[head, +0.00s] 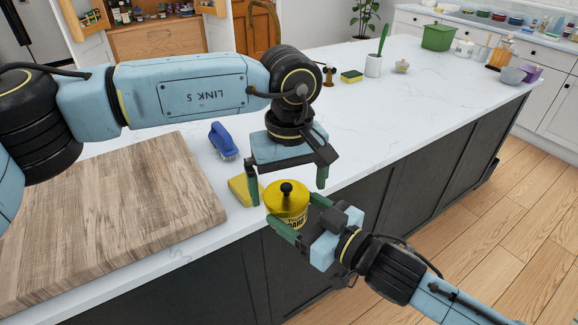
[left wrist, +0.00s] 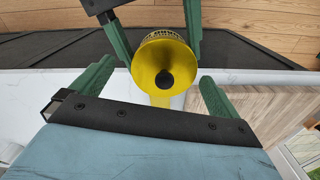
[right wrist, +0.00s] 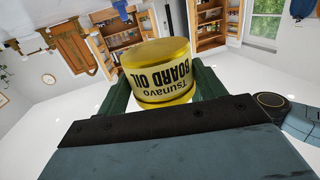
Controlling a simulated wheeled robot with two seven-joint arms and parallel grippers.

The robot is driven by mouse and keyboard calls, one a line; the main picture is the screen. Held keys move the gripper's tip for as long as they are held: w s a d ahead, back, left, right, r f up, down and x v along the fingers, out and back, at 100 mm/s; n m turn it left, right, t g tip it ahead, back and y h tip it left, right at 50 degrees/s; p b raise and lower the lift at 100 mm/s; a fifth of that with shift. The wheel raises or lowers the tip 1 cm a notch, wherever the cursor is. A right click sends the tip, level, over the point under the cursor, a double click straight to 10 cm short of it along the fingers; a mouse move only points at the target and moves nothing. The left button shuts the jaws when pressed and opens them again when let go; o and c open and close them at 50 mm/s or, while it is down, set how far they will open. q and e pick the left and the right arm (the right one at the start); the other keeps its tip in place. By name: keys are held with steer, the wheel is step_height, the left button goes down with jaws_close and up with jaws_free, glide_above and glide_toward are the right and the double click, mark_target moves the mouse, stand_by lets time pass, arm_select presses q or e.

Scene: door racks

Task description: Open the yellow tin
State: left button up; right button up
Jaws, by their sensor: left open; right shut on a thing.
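The yellow tin (head: 290,212) has a yellow lid with a black knob (head: 286,188) on top. It is held in the air at the counter's front edge. My right gripper (head: 291,208) is shut on the tin's body, with a finger on each side. In the right wrist view the tin (right wrist: 160,75) shows its "Board Oil" label upside down. My left gripper (head: 288,183) is open, pointing down above the tin, its fingers on either side of the knob and apart from it. The left wrist view looks down on the lid (left wrist: 150,58), which appears to be on the tin.
A wooden board (head: 110,215) lies on the white counter (head: 400,110) at left. A blue brush (head: 223,141) and a yellow sponge (head: 239,190) lie close behind my left gripper. The counter's middle is clear.

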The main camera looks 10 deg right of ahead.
arm_select(q)
steer(key=shift+f, duration=0.15)
steer(key=c, duration=1.1)
steer(key=shift+r, duration=0.2)
steer(key=shift+r, duration=0.9)
steer(key=shift+r, duration=0.1)
